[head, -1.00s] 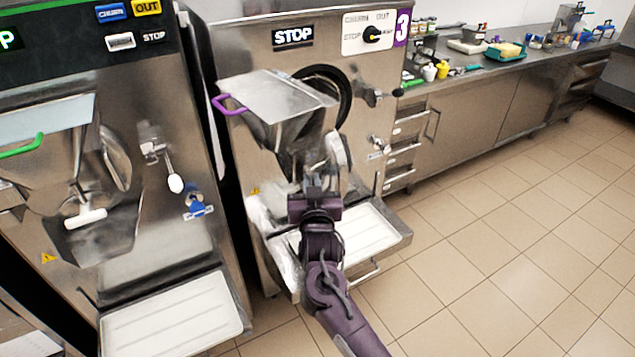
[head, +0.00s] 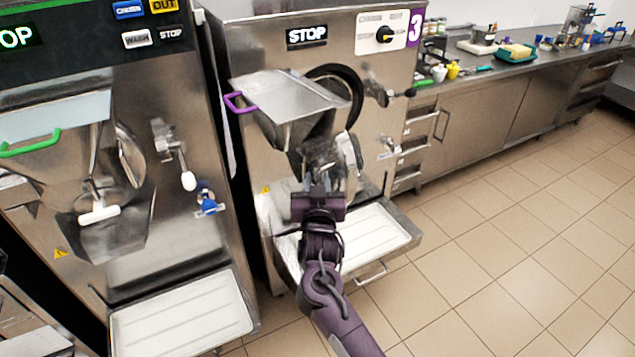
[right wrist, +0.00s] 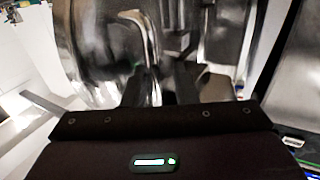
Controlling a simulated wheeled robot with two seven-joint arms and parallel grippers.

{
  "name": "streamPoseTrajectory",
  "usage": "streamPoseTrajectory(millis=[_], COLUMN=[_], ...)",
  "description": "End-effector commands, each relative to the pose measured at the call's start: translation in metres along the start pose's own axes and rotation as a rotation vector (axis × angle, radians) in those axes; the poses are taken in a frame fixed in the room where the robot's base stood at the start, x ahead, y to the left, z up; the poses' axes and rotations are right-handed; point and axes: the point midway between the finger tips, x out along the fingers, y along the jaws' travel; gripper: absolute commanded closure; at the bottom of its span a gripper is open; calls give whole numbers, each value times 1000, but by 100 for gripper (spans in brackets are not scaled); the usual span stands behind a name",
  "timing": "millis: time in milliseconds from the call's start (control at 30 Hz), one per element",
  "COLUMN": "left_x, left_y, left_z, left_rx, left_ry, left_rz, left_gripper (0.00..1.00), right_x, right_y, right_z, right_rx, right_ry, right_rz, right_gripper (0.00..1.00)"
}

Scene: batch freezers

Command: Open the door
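The batch freezer marked 3 (head: 262,130) stands in the middle of the head view. Its metal door with the hopper (head: 300,100) and purple handle (head: 237,103) sits in front and left of a dark round ring (head: 350,92), so the door looks ajar. My right gripper (head: 322,180) is low in front of the door, below the hopper. In the right wrist view its two dark fingers (right wrist: 175,90) stand apart, with a curved metal bar (right wrist: 148,45) by the left finger. I cannot tell whether they touch. My left gripper is out of view.
A second freezer (head: 180,95) with a green handle stands close on the left. A white drip tray (head: 375,240) juts out under my right gripper. A counter (head: 480,110) with small items runs along the right. The tiled floor (head: 500,240) there is free.

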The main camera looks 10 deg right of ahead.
Motion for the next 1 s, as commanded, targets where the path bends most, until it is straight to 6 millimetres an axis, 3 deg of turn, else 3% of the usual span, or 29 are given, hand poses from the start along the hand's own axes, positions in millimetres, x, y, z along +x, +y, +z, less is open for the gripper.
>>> streamPoseTrajectory(millis=[167, 600, 933, 1000], left_x=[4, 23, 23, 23], left_y=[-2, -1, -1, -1], left_z=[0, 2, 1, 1], left_rx=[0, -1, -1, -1], left_ry=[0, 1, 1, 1], left_rz=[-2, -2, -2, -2], left_gripper=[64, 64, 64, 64], right_x=[-8, -71, -76, -76], right_y=[0, -2, -2, -2], right_z=[3, 3, 1, 2], right_rx=[1, -1, -1, 0], right_ry=[-3, -2, -2, -1], right_rz=[1, -1, -2, -2], right_gripper=[74, 74, 74, 84])
